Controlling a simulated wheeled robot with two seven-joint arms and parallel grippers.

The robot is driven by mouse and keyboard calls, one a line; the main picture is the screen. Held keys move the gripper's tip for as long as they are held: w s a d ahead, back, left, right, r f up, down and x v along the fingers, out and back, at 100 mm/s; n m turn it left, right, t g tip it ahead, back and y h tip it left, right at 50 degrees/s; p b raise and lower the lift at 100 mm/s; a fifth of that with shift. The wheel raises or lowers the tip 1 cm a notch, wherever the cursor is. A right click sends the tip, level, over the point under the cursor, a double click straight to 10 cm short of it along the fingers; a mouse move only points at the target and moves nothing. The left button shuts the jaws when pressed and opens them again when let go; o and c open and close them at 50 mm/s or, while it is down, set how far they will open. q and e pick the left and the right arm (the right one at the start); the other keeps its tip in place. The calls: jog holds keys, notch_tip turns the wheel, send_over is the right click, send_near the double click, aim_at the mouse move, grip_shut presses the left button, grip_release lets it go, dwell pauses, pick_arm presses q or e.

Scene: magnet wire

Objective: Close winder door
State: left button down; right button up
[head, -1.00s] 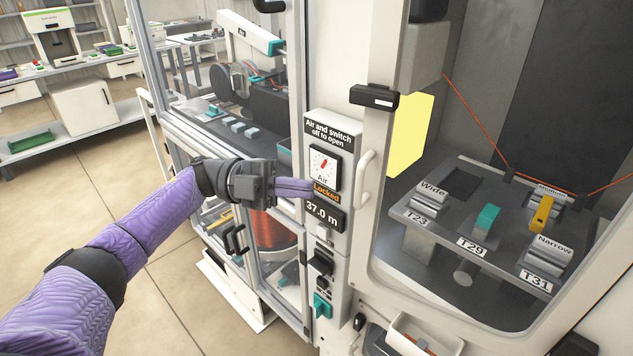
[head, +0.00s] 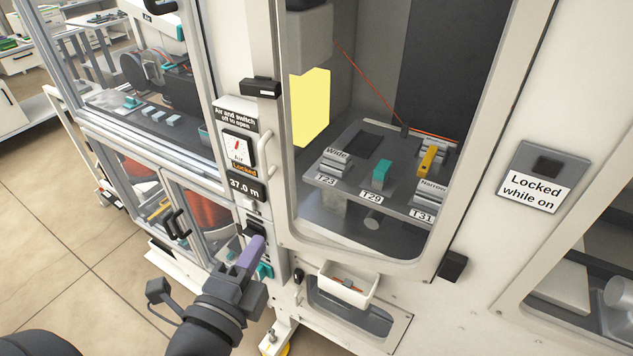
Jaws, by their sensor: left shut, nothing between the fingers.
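The winder door (head: 282,200) is a pale framed door with a large window. It has a white vertical handle (head: 265,156) on its left side and a black latch block (head: 261,88) above. It looks flush with the cabinet. Left of it, a control strip carries an air gauge (head: 238,149), an orange "Locked" sign (head: 243,170) and a "37.0 m" display (head: 246,188). My left gripper (head: 250,252) is shut and empty, its purple fingers in front of the lower strip, below the handle. A teal switch (head: 265,270) is partly hidden behind them. My right gripper is out of view.
A small white bin (head: 347,285) juts out below the door. A "Locked while on" plate (head: 537,185) is on the right panel. Glazed doors with black handles (head: 178,224) are at left. The tiled floor (head: 60,240) at left is open.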

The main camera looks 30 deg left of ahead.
aim_at(296, 176)
pick_arm(q)
jog(key=w, duration=0.4)
jog(key=w+a+p, duration=0.1)
jog(key=w, duration=0.4)
jog(key=w+a, duration=0.1)
jog(key=w, duration=0.3)
jog(key=shift+w+a+f+p, duration=0.1)
jog(key=shift+w+a+p, duration=0.05)
jog(key=shift+p, duration=0.2)
jog(key=shift+w, duration=0.25)
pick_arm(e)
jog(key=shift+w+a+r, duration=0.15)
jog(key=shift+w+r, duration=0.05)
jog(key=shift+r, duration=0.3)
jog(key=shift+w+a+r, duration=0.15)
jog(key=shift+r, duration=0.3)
